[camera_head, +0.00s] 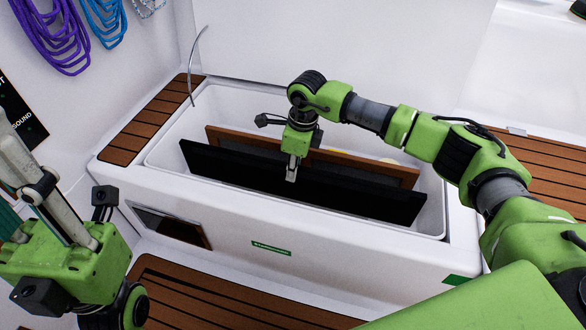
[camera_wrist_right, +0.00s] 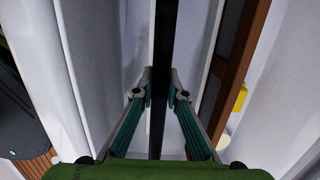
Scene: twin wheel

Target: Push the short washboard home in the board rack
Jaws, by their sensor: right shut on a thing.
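A black board (camera_head: 235,172) stands on edge lengthwise in the white bin-like rack (camera_head: 190,185). A brown wood-framed board (camera_head: 240,140) stands behind it, roughly parallel. I cannot tell from its face which one is the short washboard. My right gripper (camera_head: 291,178) points down and is shut on the black board's upper edge near its middle. In the right wrist view, the black board (camera_wrist_right: 161,40) runs between the two fingers (camera_wrist_right: 160,88), and the brown frame (camera_wrist_right: 240,60) is to the right. The boards' lower edges are hidden.
Brown slatted panels lie left (camera_head: 150,120) and right (camera_head: 545,165) of the rack. A dark framed panel (camera_head: 172,227) is on its front. A yellow object (camera_wrist_right: 238,100) sits behind the brown frame. Purple (camera_head: 55,35) and blue coils hang on the wall.

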